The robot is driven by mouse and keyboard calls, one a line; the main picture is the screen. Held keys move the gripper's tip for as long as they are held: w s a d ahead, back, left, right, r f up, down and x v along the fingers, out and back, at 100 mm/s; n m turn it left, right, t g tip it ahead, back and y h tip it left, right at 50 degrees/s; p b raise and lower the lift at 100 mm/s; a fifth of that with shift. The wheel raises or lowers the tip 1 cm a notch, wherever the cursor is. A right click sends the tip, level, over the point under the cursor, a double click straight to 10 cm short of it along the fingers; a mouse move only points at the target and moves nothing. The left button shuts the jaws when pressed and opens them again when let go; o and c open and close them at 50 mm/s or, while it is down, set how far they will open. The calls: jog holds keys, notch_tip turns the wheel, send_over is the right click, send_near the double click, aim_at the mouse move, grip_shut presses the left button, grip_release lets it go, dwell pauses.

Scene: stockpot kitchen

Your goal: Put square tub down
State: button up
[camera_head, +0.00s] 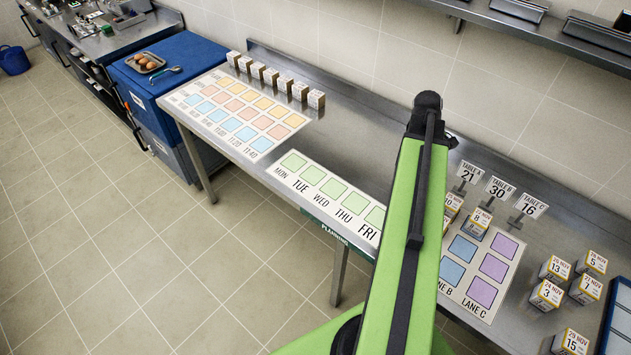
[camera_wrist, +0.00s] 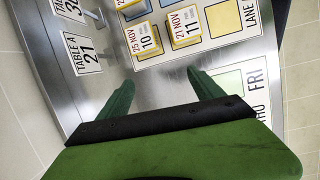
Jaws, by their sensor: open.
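My gripper (camera_wrist: 160,78) is open, with its two green fingers apart and nothing seen between them. In the wrist view, square tubs labelled 10 (camera_wrist: 143,39) and 11 (camera_wrist: 184,28) stand side by side just beyond the fingertips, apart from them. They are at the edge of the lane board (camera_wrist: 225,45). In the head view, the tub labelled 10 (camera_head: 453,202) and one labelled 8 (camera_head: 480,221) show right of my arm. My arm hides the gripper and part of the board there. I cannot tell which tub is the task's.
Table signs 21 (camera_head: 468,174), 30 (camera_head: 496,189) and 16 (camera_head: 530,207) stand behind the board. Several more dated tubs (camera_head: 554,268) stand at right. The weekday mat (camera_head: 325,190) has empty green squares. A row of boxes (camera_head: 272,77) lines the far left back.

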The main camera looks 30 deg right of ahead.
jog(key=w+a+m+t, duration=0.1)
jog(key=w+a, duration=0.5)
jog(key=a, duration=0.3)
jog(key=w+a+t, duration=0.1)
jog(key=w+a, duration=0.6)
jog(key=a, duration=0.1)
jog(key=w+a+m+y, duration=0.1)
jog(key=w+a, duration=0.1)
jog(key=a, duration=1.2)
jog(key=w+a+f+m+y, duration=0.1)
jog(key=w+a, duration=0.2)
jog(key=a, duration=1.2)
jog(key=shift+w+t, duration=0.2)
jog(key=shift+t, duration=0.2)
